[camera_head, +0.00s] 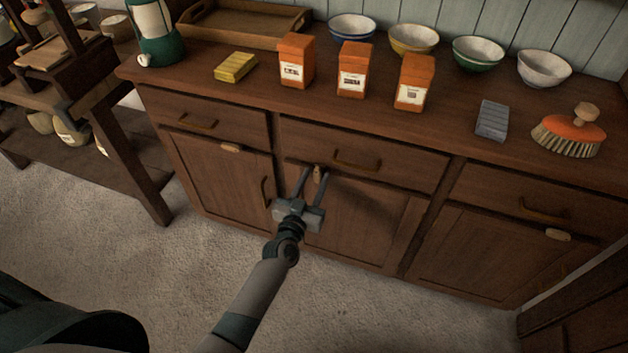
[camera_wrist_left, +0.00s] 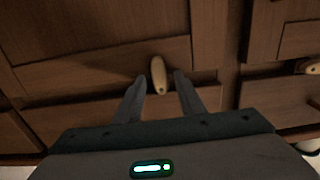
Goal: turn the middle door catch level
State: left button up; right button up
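The middle door catch (camera_head: 318,173) is a small pale wooden piece at the top of the middle cupboard door (camera_head: 365,220). It stands upright, across the gap between the door and the drawer above. It also shows upright in the left wrist view (camera_wrist_left: 158,74). My left gripper (camera_head: 316,179) is open, with one finger on each side of the catch. I cannot tell whether either finger touches it. The left door catch (camera_head: 231,148) and the right door catch (camera_head: 558,235) lie level. My right gripper is not in view.
Drawers with handles run above the doors; the middle drawer handle (camera_head: 357,162) is close to my left gripper. Orange boxes (camera_head: 353,70), bowls, a grey block and a brush (camera_head: 568,131) stand on the worktop. The floor in front is clear.

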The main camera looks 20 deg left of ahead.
pick_arm(q)
jog(key=shift+c, duration=0.9)
grip_shut()
jog(key=shift+n, duration=0.3)
jog(key=shift+d+n, duration=0.15)
jog(key=shift+n, duration=0.55)
jog(key=n, duration=0.3)
jog(key=shift+d+r+p, duration=0.1)
jog(key=shift+d+p, duration=0.1)
jog(key=shift+p, duration=0.15)
jog(key=n, duration=0.5)
jog(key=shift+d+r, duration=0.15)
jog(key=shift+d, duration=0.1)
jog(key=n, duration=0.3)
jog(key=shift+d+r+n, duration=0.1)
jog(key=shift+r+n, duration=0.1)
jog(key=shift+n, duration=0.1)
jog(key=shift+r+n, duration=0.1)
jog(key=shift+n, duration=1.1)
jog(key=shift+r+n, duration=0.1)
jog(key=shift+n, duration=0.7)
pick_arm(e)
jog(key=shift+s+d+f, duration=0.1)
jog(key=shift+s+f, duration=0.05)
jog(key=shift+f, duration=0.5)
pick_arm(q)
jog(key=shift+n, duration=0.3)
